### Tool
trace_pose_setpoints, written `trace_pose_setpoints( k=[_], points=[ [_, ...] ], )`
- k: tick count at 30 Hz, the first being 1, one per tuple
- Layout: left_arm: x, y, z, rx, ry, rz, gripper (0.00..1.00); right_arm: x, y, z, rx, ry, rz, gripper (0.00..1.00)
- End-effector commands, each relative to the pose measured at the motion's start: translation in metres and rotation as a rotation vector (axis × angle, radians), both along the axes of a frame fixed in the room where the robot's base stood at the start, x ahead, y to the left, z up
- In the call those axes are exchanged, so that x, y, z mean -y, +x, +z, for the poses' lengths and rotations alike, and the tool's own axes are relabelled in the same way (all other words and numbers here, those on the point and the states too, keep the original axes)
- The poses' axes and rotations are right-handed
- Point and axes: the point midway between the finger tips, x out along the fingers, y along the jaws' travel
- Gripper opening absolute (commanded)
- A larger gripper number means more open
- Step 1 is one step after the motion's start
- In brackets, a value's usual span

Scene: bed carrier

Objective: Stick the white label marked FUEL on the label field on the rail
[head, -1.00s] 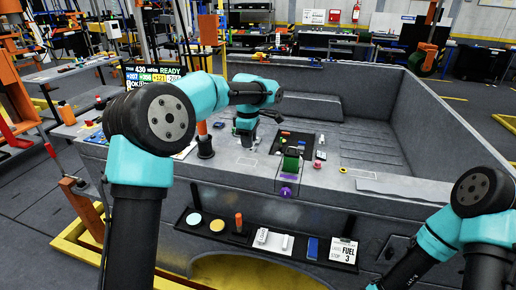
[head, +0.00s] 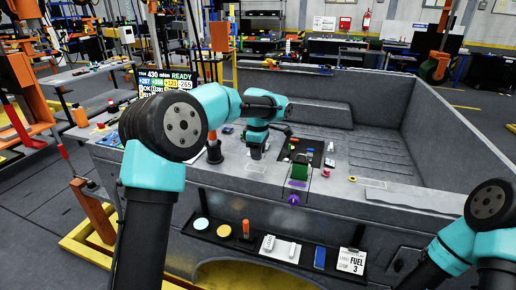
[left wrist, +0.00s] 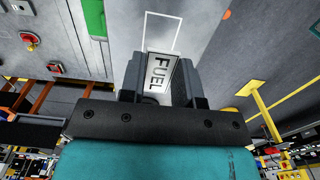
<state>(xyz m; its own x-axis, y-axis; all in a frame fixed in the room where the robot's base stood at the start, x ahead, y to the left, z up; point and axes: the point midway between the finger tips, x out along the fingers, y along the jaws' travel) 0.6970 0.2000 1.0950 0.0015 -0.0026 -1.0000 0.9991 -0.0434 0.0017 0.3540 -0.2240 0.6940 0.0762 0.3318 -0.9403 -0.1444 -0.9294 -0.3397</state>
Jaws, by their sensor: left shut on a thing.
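My left gripper (head: 256,153) is over the front rail (head: 225,172) of the grey bed. In the left wrist view, the gripper (left wrist: 160,88) is shut on the white FUEL label (left wrist: 159,72), which sits between its fingers. The label field, a white outlined rectangle (left wrist: 176,28), shows just beyond the label's far end. The label partly covers the field in that view, and I cannot tell whether they touch. In the head view the field (head: 256,168) is a faint outline just below the gripper. My right gripper is out of sight; only its arm shows at lower right.
A black shelf (head: 270,240) below holds discs, a blue item and a FUEL 3 card (head: 351,260).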

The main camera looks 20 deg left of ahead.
Motion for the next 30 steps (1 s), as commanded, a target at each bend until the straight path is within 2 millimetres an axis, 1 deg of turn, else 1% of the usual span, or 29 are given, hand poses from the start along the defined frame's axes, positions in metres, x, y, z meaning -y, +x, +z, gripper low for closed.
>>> trace_pose_setpoints(
  k=[6, 12, 30],
  points=[
    [0.000, 0.000, -0.013, -0.001, 0.001, 0.000, 0.13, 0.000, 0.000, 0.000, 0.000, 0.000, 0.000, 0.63],
    [0.000, 0.000, -0.019, 0.000, 0.000, 0.000, 0.13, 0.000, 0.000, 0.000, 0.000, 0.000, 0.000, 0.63],
    [0.000, 0.000, -0.020, 0.000, 0.000, 0.000, 0.13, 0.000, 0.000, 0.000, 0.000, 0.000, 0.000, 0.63]
  ],
)
